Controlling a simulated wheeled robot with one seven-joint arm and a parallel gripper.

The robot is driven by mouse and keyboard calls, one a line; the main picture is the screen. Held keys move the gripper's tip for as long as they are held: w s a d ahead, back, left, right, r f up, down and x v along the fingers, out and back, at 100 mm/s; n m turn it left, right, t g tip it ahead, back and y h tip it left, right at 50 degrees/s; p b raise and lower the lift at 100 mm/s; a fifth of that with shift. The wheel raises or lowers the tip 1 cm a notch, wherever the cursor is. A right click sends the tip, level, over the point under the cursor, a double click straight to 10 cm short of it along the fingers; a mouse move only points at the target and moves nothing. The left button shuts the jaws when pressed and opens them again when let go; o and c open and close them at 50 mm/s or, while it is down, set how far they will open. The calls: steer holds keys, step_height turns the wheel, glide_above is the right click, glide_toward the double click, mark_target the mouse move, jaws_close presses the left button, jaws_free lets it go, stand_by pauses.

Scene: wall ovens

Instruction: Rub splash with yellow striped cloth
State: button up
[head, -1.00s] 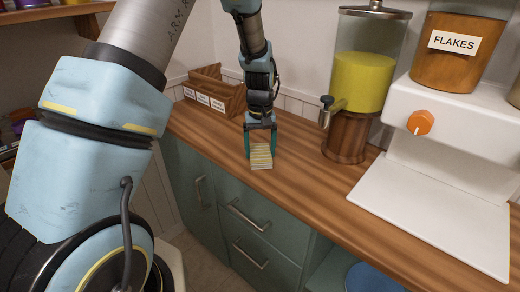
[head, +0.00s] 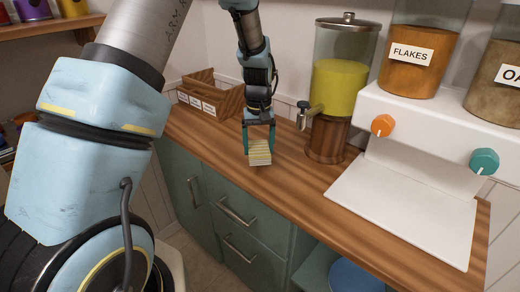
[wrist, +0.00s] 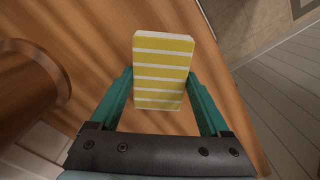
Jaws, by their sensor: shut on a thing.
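The yellow striped cloth (head: 260,152) is a small block with yellow and white stripes. My gripper (head: 259,143) is shut on it, with a teal finger on each side, over the wooden counter near its front edge. In the wrist view the cloth (wrist: 163,72) stands out between the fingers of my gripper (wrist: 160,95). I cannot tell whether the cloth touches the counter. No splash can be made out; the part of the counter behind and under the cloth is hidden.
A juice dispenser (head: 338,85) with yellow liquid stands right of my gripper, its tap (head: 305,114) pointing left. A wooden box (head: 208,95) with labels stands behind left. A white cereal dispenser (head: 425,120) fills the right. Counter (head: 285,185) in front is bare.

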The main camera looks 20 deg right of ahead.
steer(key=shift+r+p, duration=1.15)
steer(key=shift+r, duration=0.8)
